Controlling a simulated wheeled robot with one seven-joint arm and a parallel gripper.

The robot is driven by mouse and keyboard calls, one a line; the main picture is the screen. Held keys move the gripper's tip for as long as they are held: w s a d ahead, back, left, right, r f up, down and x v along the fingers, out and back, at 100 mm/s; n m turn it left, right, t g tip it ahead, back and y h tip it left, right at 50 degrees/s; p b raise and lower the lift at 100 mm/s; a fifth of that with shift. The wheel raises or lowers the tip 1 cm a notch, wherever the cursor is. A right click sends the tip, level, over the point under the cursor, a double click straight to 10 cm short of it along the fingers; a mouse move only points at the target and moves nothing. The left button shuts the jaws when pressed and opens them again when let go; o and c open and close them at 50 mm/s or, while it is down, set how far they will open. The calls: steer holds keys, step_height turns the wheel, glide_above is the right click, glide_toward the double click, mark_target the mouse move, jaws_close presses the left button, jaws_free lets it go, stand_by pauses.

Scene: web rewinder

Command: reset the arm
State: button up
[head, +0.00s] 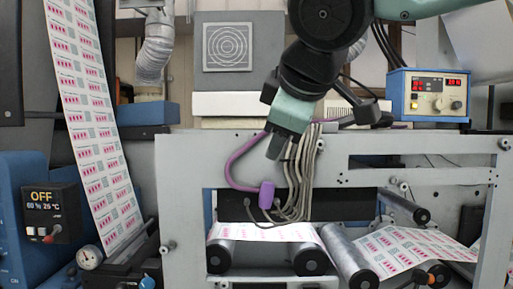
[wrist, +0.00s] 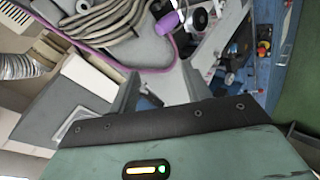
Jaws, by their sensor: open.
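My gripper (head: 279,148) hangs from my green and black arm in front of the machine's upper frame, pointing down and slightly left. It sits just left of a bundle of grey cables (head: 308,165). In the wrist view my gripper (wrist: 164,80) shows two fingers spread apart with nothing between them. The cables (wrist: 105,20) and a purple hose (wrist: 130,68) lie beyond the fingers. Whether the fingers touch the cables cannot be told.
The grey machine frame (head: 180,185) spans the middle, with rollers (head: 345,255) and printed web (head: 265,232) below. A blue control box (head: 429,95) stands on top at right. A printed strip (head: 90,120) runs down at left beside a panel reading OFF (head: 52,212).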

steer(key=s+d+f+m+g+h, duration=0.1)
steer(key=s+f+g, duration=0.25)
steer(key=f, duration=0.55)
steer(key=s+d+f+m+g, duration=0.2)
steer(key=s+f, duration=0.2)
steer(key=f, duration=0.5)
steer(key=s+d+f+m+g, duration=0.2)
steer(key=s+d+f, duration=0.1)
steer(key=s+f, duration=0.4)
steer(key=s+d+f+m+g, duration=0.2)
steer(key=s+d+f, duration=0.2)
steer(key=s+f, duration=0.3)
steer(key=shift+d+f+g+h, duration=0.15)
steer(key=shift+f+g+h, duration=0.25)
steer(key=shift+f, duration=0.2)
